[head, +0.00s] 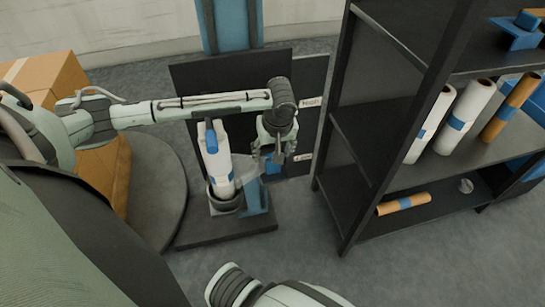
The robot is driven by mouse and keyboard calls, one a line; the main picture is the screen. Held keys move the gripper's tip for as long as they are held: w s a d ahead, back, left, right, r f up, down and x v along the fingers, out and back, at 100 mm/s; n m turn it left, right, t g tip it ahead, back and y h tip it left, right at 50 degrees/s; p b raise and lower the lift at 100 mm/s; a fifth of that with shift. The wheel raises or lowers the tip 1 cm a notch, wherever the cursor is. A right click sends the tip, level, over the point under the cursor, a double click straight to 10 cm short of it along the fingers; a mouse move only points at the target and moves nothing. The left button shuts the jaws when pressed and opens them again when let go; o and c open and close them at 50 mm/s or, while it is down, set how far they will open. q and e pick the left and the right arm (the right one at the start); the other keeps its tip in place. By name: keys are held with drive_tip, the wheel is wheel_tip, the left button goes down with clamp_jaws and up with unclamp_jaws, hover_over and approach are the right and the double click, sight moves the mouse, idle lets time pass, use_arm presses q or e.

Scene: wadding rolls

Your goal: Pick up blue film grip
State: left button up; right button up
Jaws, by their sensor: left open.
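A small blue piece (272,167) shows just below my left gripper (279,150). Which blue part is the film grip I cannot tell for sure. My left gripper points down, open, to the right of the white roll. I cannot tell whether its fingers touch the small blue piece. My right gripper is out of view.
A dark shelf rack (345,125) stands on the right. It holds white rolls (465,115), a brown roll (510,105) and a lying orange roll (404,203), with blue bands. Cardboard boxes (48,75) are at left.

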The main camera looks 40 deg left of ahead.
use_arm(q)
drive_tip(key=shift+w+f, duration=0.1)
drive_tip(key=shift+f, duration=0.55)
drive_tip(key=c, duration=1.2)
drive_tip(key=shift+r, duration=0.1)
drive_tip(key=shift+c, duration=0.2)
